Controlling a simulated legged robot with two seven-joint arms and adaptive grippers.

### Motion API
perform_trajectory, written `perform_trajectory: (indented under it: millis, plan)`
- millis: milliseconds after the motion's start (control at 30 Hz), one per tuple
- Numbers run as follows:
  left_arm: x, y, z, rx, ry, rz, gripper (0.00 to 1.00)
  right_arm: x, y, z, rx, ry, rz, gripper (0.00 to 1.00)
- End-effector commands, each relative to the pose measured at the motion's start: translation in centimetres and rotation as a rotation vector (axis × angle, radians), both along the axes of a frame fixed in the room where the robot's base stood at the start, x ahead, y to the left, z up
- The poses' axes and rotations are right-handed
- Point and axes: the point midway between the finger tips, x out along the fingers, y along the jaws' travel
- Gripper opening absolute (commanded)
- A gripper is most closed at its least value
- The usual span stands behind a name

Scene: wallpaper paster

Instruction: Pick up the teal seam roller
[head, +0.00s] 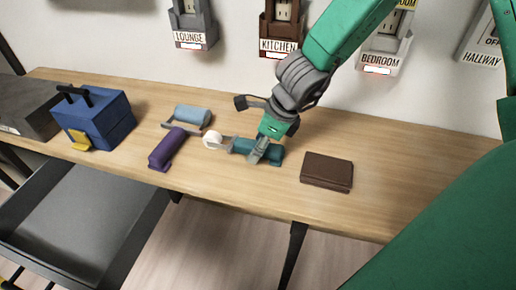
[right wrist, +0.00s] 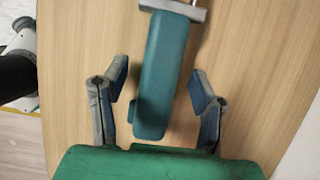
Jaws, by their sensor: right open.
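The teal seam roller (head: 242,146) lies on the wooden table, its white wheel (head: 212,140) toward the left. My right gripper (head: 258,150) is over its teal handle and hides part of it in the head view. In the right wrist view the teal handle (right wrist: 160,75) runs between the two open fingers of my right gripper (right wrist: 160,98), with a gap on each side. The grey metal fork (right wrist: 175,8) of the roller shows at the top edge there. My left gripper does not show.
A purple-handled roller (head: 168,147) with a blue-grey cylinder (head: 193,116) lies left of the teal one. A brown wallet-like block (head: 327,172) lies to the right. A blue box (head: 93,118) and a dark tray (head: 75,205) are at left. Labelled holders (head: 281,40) line the wall.

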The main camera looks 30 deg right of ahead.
Motion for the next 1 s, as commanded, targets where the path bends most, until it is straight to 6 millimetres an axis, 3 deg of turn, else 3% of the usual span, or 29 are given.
perform_trajectory:
  millis: [200,300,367,733,1000]
  plan:
    - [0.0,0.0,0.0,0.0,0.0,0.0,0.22,0.0,0.0,0.0,0.0,0.0,0.0,0.53]
    - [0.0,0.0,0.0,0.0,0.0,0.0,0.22,0.0,0.0,0.0,0.001,-0.001,0.0,0.18]
    - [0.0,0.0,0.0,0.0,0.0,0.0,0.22,0.0,0.0,0.0,0.001,-0.001,-0.001,0.0]
    - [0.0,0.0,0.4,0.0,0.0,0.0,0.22,0.1,0.0,0.7,0.0,-0.001,0.0,0.0]
    - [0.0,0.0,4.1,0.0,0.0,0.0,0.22,0.0,0.0,5.5,-0.002,-0.002,0.001,0.0]
